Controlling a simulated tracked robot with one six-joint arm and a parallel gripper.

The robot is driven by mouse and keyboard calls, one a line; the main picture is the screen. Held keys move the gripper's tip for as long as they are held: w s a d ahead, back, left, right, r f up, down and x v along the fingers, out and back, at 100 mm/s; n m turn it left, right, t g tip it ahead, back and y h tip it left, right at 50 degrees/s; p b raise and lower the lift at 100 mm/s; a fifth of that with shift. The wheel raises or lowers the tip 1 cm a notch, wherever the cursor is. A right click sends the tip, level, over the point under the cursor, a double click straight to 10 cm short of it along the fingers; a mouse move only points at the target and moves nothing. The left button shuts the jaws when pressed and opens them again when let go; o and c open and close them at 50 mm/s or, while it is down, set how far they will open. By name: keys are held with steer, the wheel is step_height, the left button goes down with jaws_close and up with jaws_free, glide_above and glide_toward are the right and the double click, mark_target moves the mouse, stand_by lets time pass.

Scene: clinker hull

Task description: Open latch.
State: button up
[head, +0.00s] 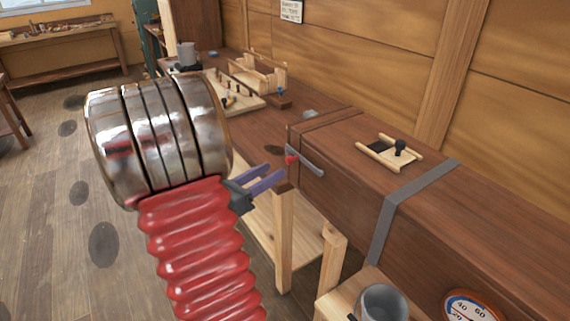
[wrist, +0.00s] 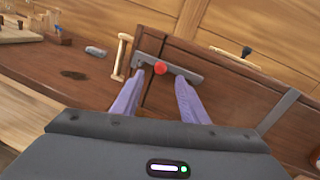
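The latch (head: 310,164) is a grey metal bar with a red knob (head: 291,160) near its left end. It is on the front of a long dark wooden bench box, beside a seam in the wood. In the wrist view the latch (wrist: 186,73) slants slightly down to the right and the red knob (wrist: 160,68) shows between the fingertips. My gripper (head: 279,176) has two purple fingers, spread apart and empty, short of the latch. In the wrist view my gripper (wrist: 158,78) points at the knob; whether a finger touches the bar I cannot tell.
A pale sliding panel with a black knob (head: 400,146) lies on the box top. A grey strap (head: 388,213) crosses the box. A grey mug (head: 383,302) and a dial (head: 471,306) are at the lower right. Pale wooden posts (head: 284,243) stand below the latch.

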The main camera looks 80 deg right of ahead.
steer(key=x, duration=0.6)
steer(key=shift+s+d, duration=0.2)
steer(key=shift+d, duration=0.15)
steer(key=shift+c, duration=0.4)
jaws_close()
